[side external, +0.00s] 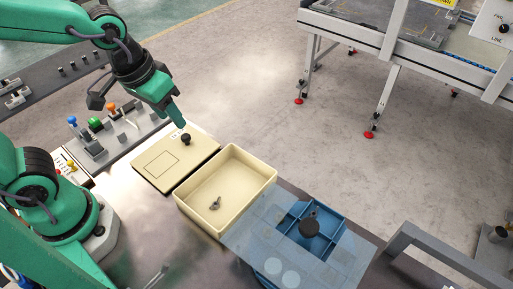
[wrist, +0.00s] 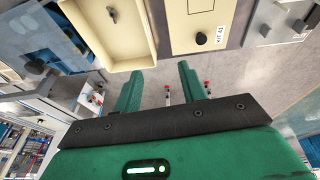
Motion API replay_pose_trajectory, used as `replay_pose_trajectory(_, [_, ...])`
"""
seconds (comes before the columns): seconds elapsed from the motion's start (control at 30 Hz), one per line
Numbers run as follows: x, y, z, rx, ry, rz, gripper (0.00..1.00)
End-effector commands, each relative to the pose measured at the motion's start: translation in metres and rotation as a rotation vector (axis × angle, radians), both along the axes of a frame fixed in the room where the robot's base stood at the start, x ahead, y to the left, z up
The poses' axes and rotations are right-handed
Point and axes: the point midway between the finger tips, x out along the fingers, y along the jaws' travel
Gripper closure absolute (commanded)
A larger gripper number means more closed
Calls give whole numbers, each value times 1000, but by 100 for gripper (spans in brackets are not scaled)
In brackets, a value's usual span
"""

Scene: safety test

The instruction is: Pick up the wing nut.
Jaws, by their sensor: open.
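The wing nut (side external: 215,203) is a small grey metal piece lying on the floor of a cream open tray (side external: 265,171). In the wrist view the wing nut (wrist: 112,14) shows near the top edge, inside the tray (wrist: 143,48). My green gripper (side external: 180,122) is above the far edge of the cream panel, up and behind the tray, apart from the wing nut. In the wrist view the two green fingers of my gripper (wrist: 160,82) are spread with nothing between them.
A cream panel (side external: 155,178) with a black knob (side external: 186,139) adjoins the tray. A blue divided bin (side external: 325,222) under a clear sheet (side external: 258,225), with a dark round knob, stands to the right. A grey fixture with coloured knobs (side external: 95,150) is at left.

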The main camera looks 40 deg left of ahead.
Motion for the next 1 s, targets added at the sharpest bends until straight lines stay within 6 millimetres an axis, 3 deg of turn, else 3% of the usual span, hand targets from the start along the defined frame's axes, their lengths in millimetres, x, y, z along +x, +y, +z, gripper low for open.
replay_pose_trajectory(0.27, [4, -51, -44, 10, 133, 5, 59])
replay_pose_trajectory(0.53, [-5, -94, -86, 47, 233, 23, 59])
replay_pose_trajectory(0.7, [-11, -108, -102, 66, 265, 33, 59])
replay_pose_trajectory(1.0, [-13, -112, -108, 71, 272, 38, 59])
